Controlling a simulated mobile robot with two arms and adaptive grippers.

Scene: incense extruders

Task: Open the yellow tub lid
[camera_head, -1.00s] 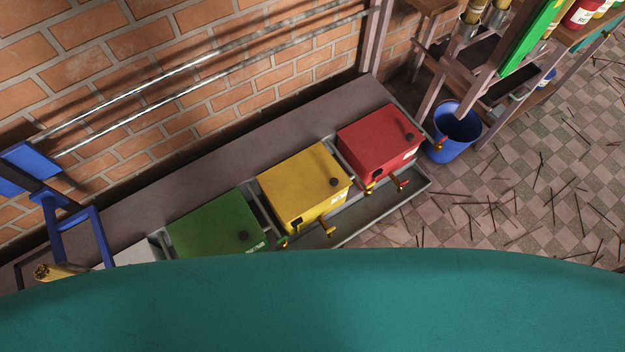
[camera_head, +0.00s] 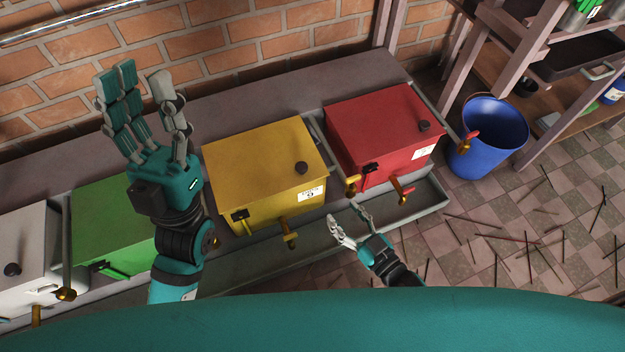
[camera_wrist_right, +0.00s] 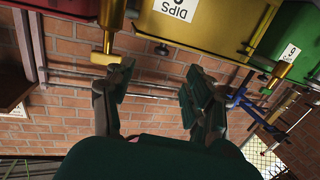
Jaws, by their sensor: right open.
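The yellow tub (camera_head: 265,210) stands between the green and red tubs. Its flat yellow lid (camera_head: 255,160) is down, with a dark round knob (camera_head: 301,168) near its front right corner. A dark latch-like fitting (camera_head: 240,215), a label and a brass tap (camera_head: 289,236) are on its front. My left gripper (camera_head: 138,90) is open and empty, raised left of the yellow tub, its arm over the green tub. My right gripper (camera_head: 348,222) is open and empty in front of the yellow tub's right end. The yellow tub's underside-angled front shows in the right wrist view (camera_wrist_right: 160,28), beyond the fingers (camera_wrist_right: 160,92).
The red tub (camera_head: 385,125) is to the right, the green tub (camera_head: 100,220) and white tub (camera_head: 25,245) to the left. A grey trough (camera_head: 340,235) runs along the front. A blue bucket (camera_head: 490,130) and shelving stand right. A brick wall (camera_head: 270,40) is behind.

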